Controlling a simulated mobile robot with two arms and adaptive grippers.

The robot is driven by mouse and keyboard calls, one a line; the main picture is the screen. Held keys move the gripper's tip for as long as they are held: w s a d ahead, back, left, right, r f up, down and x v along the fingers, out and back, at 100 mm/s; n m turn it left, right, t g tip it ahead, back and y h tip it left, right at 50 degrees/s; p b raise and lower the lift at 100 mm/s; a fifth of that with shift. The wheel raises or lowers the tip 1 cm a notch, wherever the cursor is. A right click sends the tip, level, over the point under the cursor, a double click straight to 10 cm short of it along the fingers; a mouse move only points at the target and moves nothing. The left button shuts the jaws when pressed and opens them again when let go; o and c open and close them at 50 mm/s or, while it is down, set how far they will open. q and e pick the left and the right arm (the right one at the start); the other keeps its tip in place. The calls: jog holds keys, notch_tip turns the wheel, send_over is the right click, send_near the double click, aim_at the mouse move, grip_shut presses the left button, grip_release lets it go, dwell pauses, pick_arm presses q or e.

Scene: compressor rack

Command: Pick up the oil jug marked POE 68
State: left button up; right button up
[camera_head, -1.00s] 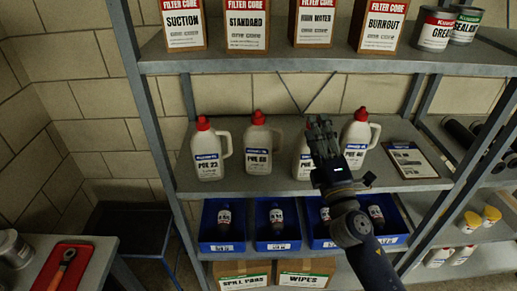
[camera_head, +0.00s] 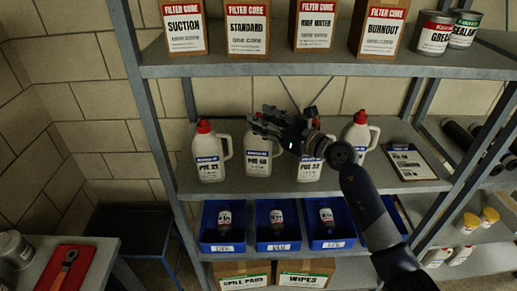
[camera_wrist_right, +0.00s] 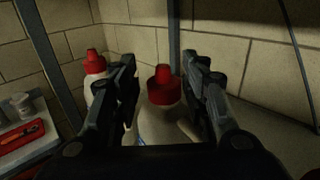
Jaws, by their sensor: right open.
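The jug that appears to be marked POE 68 (camera_head: 257,160) is the second white jug from the left on the middle shelf. It stands upright, its upper part partly hidden by my right gripper (camera_head: 268,120). The gripper is open at the height of the jug's neck. In the right wrist view its two fingers (camera_wrist_right: 158,72) stand apart on either side of a red cap (camera_wrist_right: 164,88), with the white jug body below. I cannot tell whether they touch it. My left gripper is out of view.
The POE 22 jug (camera_head: 209,158) stands close on the left. A third jug (camera_head: 309,168) stands partly behind my right arm, and a fourth (camera_head: 359,132) is to its right. A clipboard (camera_head: 409,163) lies farther right. The upper shelf (camera_head: 300,64) with filter boxes hangs above.

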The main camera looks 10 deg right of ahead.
jog(key=shift+w+a, duration=0.25)
jog(key=shift+w, duration=0.1)
jog(key=shift+w+a+p, duration=0.25)
jog(key=shift+w+p, duration=0.05)
jog(key=shift+w, duration=0.15)
jog(key=p+x, duration=0.1)
jog(key=x, duration=0.2)
jog(key=shift+w+d+f, duration=0.1)
jog(key=shift+w+a+f, duration=0.15)
jog(key=shift+w+a, duration=0.2)
jog(key=shift+w, duration=0.15)
jog(key=shift+c, duration=0.2)
grip_shut()
jog(key=shift+d, duration=0.1)
